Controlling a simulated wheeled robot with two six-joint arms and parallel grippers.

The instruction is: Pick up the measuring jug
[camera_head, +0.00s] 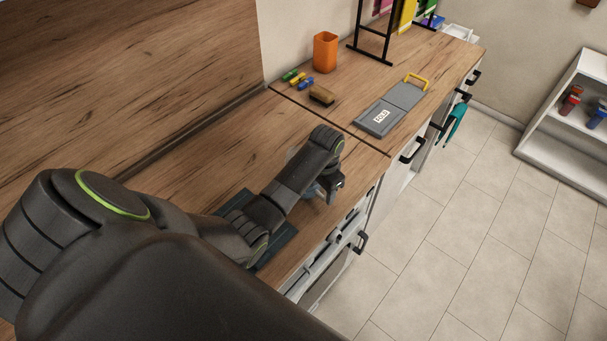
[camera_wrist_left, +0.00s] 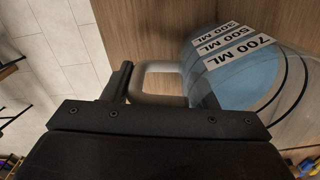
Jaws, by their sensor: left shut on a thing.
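The measuring jug (camera_wrist_left: 240,82) is clear, with a blue tint and white labels reading 700 ML, 500 ML and 300 ML. It fills the right of the left wrist view. Its pale handle (camera_wrist_left: 160,70) lies between the fingers of my left gripper (camera_wrist_left: 157,88), which is shut on it. In the head view my left gripper (camera_head: 333,186) is low over the counter near its front edge. My right gripper is not in view.
An orange cup (camera_head: 325,52), several markers (camera_head: 298,79), a brush (camera_head: 321,95) and a grey folding board (camera_head: 380,117) lie farther along the wooden counter (camera_head: 375,160). A black rack (camera_head: 372,40) stands behind. A dark mat (camera_head: 281,240) lies under my arm. Open floor is right.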

